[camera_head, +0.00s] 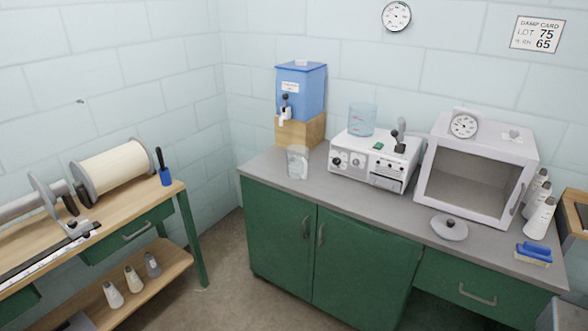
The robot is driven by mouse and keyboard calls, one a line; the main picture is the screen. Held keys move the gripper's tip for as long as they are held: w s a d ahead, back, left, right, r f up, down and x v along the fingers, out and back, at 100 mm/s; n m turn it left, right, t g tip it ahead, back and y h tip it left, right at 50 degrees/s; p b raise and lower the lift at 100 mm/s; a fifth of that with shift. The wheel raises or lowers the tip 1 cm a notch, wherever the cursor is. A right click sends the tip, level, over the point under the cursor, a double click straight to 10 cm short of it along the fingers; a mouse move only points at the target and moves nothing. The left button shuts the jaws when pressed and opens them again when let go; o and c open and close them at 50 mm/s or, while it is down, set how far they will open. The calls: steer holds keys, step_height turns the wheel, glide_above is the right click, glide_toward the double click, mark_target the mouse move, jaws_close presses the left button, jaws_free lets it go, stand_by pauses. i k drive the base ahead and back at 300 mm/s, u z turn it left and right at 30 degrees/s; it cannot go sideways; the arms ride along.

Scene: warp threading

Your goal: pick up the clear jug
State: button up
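A clear jug (297,163) stands upright on the grey counter (264,173), near its left front edge. It is in front of the wooden block under the blue dispenser and left of the white instrument. A second see-through container, tinted blue (361,120), sits on top of the white instrument. My gripper is not in view.
A blue dispenser (301,92) with a tap stands on a wooden block (312,130). Right of the jug are a white instrument (362,161), an open-fronted white cabinet (472,174), a grey round lid (449,228), a blue brush (532,252) and bottles. A wooden bench (127,214) is left.

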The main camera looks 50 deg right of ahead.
mark_target(299, 165)
steer(key=z, duration=0.1)
steer(key=i, duration=0.95)
steer(key=u, duration=0.05)
